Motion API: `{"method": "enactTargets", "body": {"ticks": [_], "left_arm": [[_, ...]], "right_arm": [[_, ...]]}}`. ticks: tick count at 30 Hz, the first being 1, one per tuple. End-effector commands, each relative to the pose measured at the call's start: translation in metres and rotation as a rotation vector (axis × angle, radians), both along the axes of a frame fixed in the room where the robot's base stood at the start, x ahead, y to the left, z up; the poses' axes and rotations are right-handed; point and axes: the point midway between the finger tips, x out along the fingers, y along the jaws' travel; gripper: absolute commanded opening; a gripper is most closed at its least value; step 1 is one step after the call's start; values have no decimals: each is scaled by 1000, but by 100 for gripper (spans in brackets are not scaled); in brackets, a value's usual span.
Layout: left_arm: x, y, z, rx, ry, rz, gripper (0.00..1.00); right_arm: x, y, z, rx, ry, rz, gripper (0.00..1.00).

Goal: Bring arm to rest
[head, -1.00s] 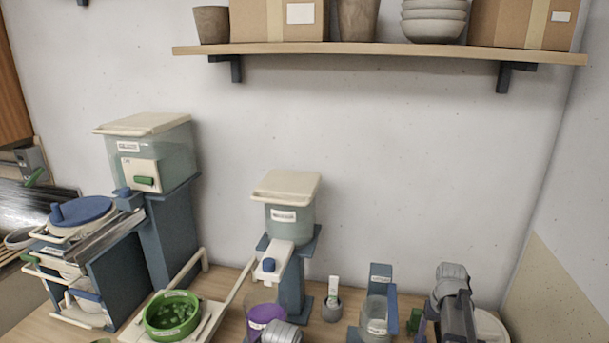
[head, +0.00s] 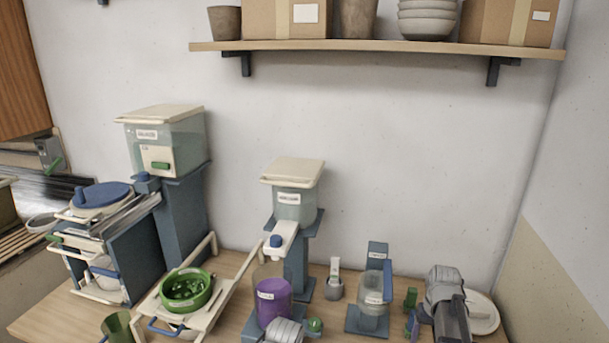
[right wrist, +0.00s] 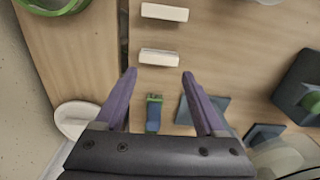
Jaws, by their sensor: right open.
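My right arm (head: 447,292) is at the right end of the bench in the head view. Its gripper (right wrist: 159,82) shows in the right wrist view with two purple fingers wide apart and nothing between them. A small blue piece with a green top (right wrist: 154,113) lies beyond the fingers, apart from them. A grey rounded part at the bottom middle of the head view may belong to my left arm; no left fingers show.
A green bowl (head: 186,290) sits on a cream frame. A clear jar of purple glaze (head: 273,298) stands below a lidded dispenser (head: 295,205). A taller lidded tank (head: 163,143) stands at left. A white dish (head: 484,314) lies beside my right arm. A shelf (head: 380,50) hangs above.

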Motion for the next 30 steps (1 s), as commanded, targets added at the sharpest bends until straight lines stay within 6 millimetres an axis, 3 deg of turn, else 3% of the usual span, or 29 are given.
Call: {"method": "enactTargets", "body": {"ticks": [11, 14, 18, 20, 24, 30], "left_arm": [[0, 0, 0, 0, 0, 0, 46], [0, 0, 0, 0, 0, 0, 46], [0, 0, 0, 0, 0, 0, 46], [0, 0, 0, 0, 0, 0, 46], [0, 0, 0, 0, 0, 0, 46], [0, 0, 0, 0, 0, 0, 46]], "right_arm": [[-44, 86, 0, -5, -26, 98, 72], [-66, 118, 0, -5, -39, 140, 72], [-109, 167, 1, -4, -60, 214, 72], [-107, 188, 0, -16, -39, 267, 72], [-126, 229, 0, -48, 8, 389, 72], [-149, 264, 1, -86, 52, 502, 72]]}}
